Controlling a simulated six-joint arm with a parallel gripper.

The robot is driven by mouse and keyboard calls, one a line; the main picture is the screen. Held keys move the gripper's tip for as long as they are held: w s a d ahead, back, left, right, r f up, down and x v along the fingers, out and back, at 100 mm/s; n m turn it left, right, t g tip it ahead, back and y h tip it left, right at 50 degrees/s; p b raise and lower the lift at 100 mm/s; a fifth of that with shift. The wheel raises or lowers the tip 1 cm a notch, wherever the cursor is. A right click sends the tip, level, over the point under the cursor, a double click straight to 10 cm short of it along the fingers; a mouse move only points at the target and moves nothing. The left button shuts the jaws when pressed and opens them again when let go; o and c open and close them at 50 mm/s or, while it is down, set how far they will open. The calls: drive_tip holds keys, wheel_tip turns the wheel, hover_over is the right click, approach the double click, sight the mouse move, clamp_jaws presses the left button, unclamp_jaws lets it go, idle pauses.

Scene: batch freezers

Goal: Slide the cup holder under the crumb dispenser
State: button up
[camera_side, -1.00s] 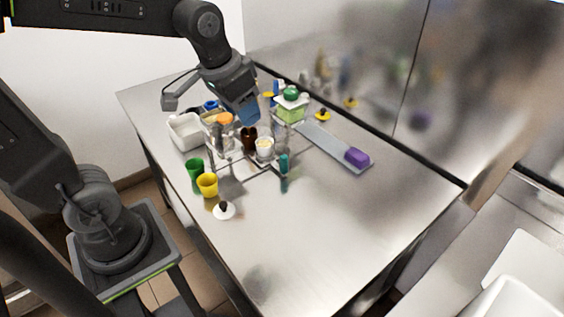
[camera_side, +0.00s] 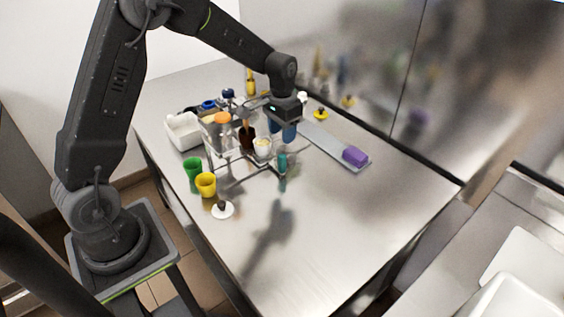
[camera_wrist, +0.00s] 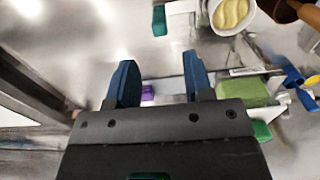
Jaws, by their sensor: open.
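The cup holder appears to be the thin metal frame (camera_side: 258,169) with a teal upright handle (camera_side: 283,162). A brown cup (camera_side: 247,138) and a white cup (camera_side: 263,147) with pale yellow contents stand at it; the white cup also shows in the wrist view (camera_wrist: 232,16). The crumb dispenser is probably the green-bodied container (camera_wrist: 241,90), mostly hidden behind my gripper in the side view. My gripper (camera_side: 284,133) is open and empty, its blue fingers pointing down behind the teal handle. In the wrist view a teal block (camera_wrist: 158,20) lies ahead of the fingers.
A grey strip (camera_side: 325,143) with a purple block (camera_side: 354,155) runs along the back right. A white bin (camera_side: 184,131), green cup (camera_side: 193,167), yellow cup (camera_side: 206,184) and white disc with dark knob (camera_side: 222,210) stand left and in front. The front right table is clear.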

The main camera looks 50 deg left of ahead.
sight(282, 155)
wheel_tip(282, 155, down, 11)
drive_tip(key=shift+f, duration=0.1)
drive_tip(key=shift+c, duration=0.2)
clamp_jaws()
idle(0.5)
